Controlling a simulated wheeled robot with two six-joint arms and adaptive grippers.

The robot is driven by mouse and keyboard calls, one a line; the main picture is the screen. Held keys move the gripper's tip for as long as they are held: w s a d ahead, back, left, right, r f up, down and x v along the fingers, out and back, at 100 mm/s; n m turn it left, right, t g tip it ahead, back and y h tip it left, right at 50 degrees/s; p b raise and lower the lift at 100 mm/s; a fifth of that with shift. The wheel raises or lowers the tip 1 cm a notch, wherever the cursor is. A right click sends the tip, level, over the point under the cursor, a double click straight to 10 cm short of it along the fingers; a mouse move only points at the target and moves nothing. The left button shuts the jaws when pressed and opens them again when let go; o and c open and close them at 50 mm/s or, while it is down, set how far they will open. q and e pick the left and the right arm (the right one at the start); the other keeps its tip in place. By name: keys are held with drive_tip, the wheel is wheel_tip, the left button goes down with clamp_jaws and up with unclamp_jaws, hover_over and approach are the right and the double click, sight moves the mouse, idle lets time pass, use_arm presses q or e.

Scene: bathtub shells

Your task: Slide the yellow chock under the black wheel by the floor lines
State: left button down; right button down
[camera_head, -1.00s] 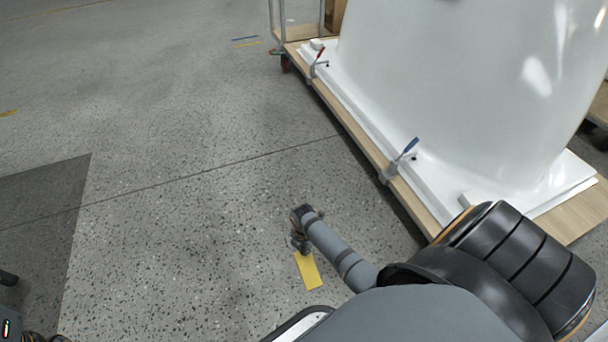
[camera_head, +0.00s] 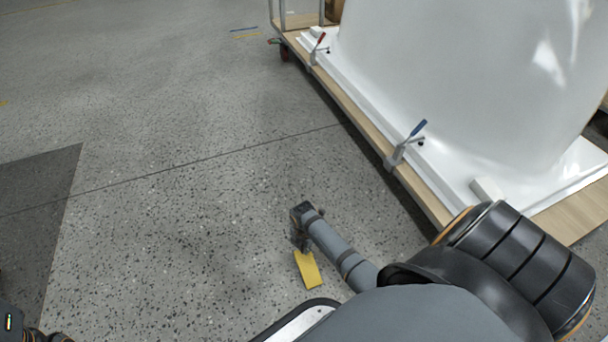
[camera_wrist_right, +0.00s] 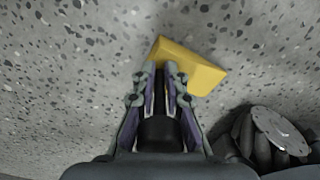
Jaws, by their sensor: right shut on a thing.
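The yellow chock (camera_head: 308,270) is in the lower middle of the head view, over the speckled floor. My right gripper (camera_head: 302,247) points down at its far end. In the right wrist view, my right gripper (camera_wrist_right: 165,78) is shut on one end of the chock (camera_wrist_right: 200,70), which sticks out to the right of the fingers. I cannot tell whether the chock touches the floor. A small dark wheel (camera_head: 284,56) with some red sits under the far left corner of the cart, near the floor lines (camera_head: 244,32).
The wooden cart (camera_head: 345,100) carries a white tub shell (camera_head: 450,80) with clamps along its edge (camera_head: 405,148). A darker floor patch (camera_head: 35,205) lies at the left.

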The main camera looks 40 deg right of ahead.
drive_tip(key=c, duration=1.3)
unclamp_jaws()
wheel_tip(320, 180, up, 12)
drive_tip(key=shift+r, duration=0.1)
drive_tip(key=shift+w, duration=0.1)
